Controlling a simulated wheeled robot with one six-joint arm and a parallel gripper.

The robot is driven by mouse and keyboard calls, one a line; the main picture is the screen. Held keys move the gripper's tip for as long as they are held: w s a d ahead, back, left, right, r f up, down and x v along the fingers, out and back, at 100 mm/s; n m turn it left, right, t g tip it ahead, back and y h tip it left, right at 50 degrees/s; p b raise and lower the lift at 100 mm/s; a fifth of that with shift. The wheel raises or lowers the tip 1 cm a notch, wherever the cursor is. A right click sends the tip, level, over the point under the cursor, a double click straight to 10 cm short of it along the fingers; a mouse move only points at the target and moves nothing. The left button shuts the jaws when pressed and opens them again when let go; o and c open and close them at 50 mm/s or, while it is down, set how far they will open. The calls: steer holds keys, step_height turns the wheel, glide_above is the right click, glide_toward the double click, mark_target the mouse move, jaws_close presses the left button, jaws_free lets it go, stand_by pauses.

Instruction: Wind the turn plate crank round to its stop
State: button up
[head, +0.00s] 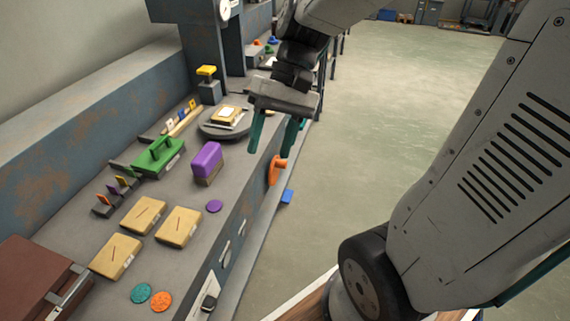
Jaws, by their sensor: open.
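The orange crank (274,171) sits on the front face of the bench, with a small knob sticking out to the right. The fingers cover a bit of the bench edge.
A purple-topped block (206,160), a green handled tool (158,155) and several tan blocks (143,215) stand on the bench. A purple disc (214,206) lies near its front edge. A blue item (287,196) is low beside the bench. The floor (400,110) to the right is open.

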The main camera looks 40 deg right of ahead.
steer(key=w+d+f+m+t+y, duration=0.1)
steer(key=w+d+f+m+y, duration=0.15)
steer(key=w, duration=0.35)
steer(key=w+d+f+m+y, duration=0.1)
steer(key=w+d+f+y, duration=0.1)
steer(key=w+f+y, duration=0.25)
steer(key=m+t+h, duration=0.1)
steer(key=m+t, duration=1.3)
steer(key=t, duration=0.1)
glide_toward(286, 165)
steer(key=x, duration=0.3)
steer(key=shift+n, duration=0.25)
steer(key=x, duration=0.7)
steer(key=shift+w+f, duration=0.2)
steer(key=shift+w, duration=0.15)
steer(key=shift+c, duration=0.3)
steer(key=c, duration=0.9)
